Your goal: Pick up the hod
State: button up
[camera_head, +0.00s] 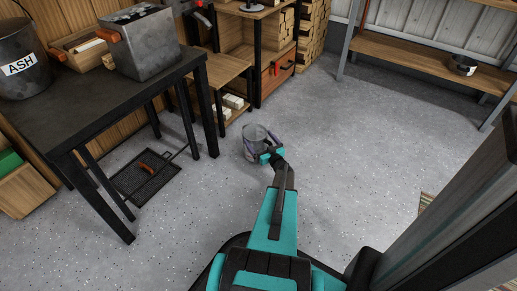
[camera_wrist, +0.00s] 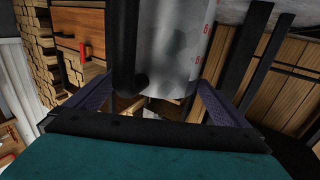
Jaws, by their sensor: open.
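A grey cylindrical vessel (camera_head: 254,133), which may be the hod, appears upright at floor level, right of the black table. In the wrist view the vessel (camera_wrist: 185,35) is close up, with red marks on its side and a dark upright bar, perhaps a handle, in front. My gripper (camera_head: 264,146) is at the vessel with its jaws open. In the wrist view its fingers (camera_wrist: 155,88) lie on either side of the vessel's lower part. I cannot tell whether they touch it. The vessel's far side is hidden.
The black table (camera_head: 75,110) at left bears a bucket labelled ASH (camera_head: 22,68) and a grey metal box (camera_head: 145,50). A dark mesh tray (camera_head: 147,178) lies on the floor below. A wooden shelf (camera_head: 400,55) stands at the back right. The middle floor is clear.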

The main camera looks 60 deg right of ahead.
jog(key=shift+c, duration=0.4)
jog(key=c, duration=1.3)
jog(key=shift+r, duration=0.2)
jog(key=s+a+r+p, duration=0.1)
jog(key=s+p, duration=0.1)
jog(key=s, duration=0.3)
jog(key=s+r+p, duration=0.2)
jog(key=s, duration=0.3)
jog(key=s+a+r+p, duration=0.1)
jog(key=s+p, duration=0.2)
jog(key=s, duration=0.2)
jog(key=shift+s+a+r, duration=0.3)
jog(key=shift+s+r, duration=0.05)
jog(key=shift+s, duration=0.05)
